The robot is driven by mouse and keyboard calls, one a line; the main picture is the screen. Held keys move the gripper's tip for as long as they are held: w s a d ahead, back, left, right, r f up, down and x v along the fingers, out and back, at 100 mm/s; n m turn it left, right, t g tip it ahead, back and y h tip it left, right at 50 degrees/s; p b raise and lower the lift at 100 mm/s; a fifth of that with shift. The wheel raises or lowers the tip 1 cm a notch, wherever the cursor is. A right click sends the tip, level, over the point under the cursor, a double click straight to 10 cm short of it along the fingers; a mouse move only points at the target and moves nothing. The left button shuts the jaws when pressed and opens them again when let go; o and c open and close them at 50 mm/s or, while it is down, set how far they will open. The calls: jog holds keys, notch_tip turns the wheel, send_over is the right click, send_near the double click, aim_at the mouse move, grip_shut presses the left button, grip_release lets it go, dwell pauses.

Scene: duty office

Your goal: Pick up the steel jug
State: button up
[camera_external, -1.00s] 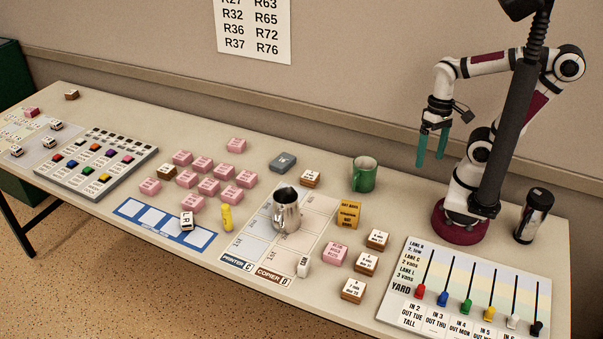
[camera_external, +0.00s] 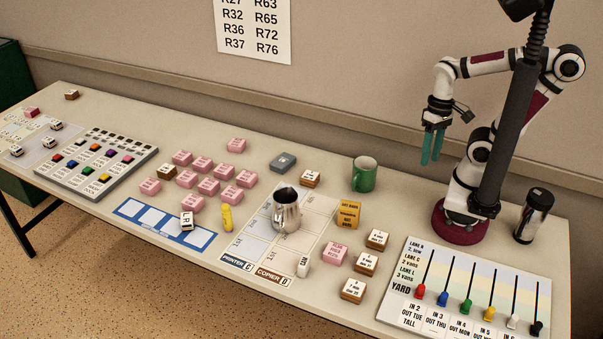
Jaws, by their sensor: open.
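The steel jug (camera_external: 286,214) stands upright on the white marked mat (camera_external: 256,253) near the middle of the table. It is shiny with a dark open top. My gripper (camera_external: 432,147) has teal fingers that point down. It is open and empty, high above the table, to the right of the jug and well apart from it.
A yellow marker-like piece (camera_external: 227,218) and several pink blocks (camera_external: 209,186) lie left of the jug. A slider board (camera_external: 470,290) and a black tumbler (camera_external: 534,216) are at the right.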

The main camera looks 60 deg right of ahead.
jog(key=w+d+f+n+t+h, duration=0.1)
jog(key=w+d+n+h, duration=0.4)
jog(key=w+n, duration=0.4)
jog(key=n+t+y, duration=0.4)
jog(key=n+t, duration=0.4)
jog(key=n, duration=2.7)
send_over(278, 225)
jog(key=s+d, duration=0.2)
jog(key=s, duration=0.7)
notch_tip(278, 225, down, 8)
jog(key=x, duration=0.6)
jog(key=a+x, duration=0.1)
jog(key=x, duration=0.3)
jog(key=shift+w, duration=0.15)
jog(key=x, duration=0.5)
jog(key=shift+w, duration=0.3)
grip_shut()
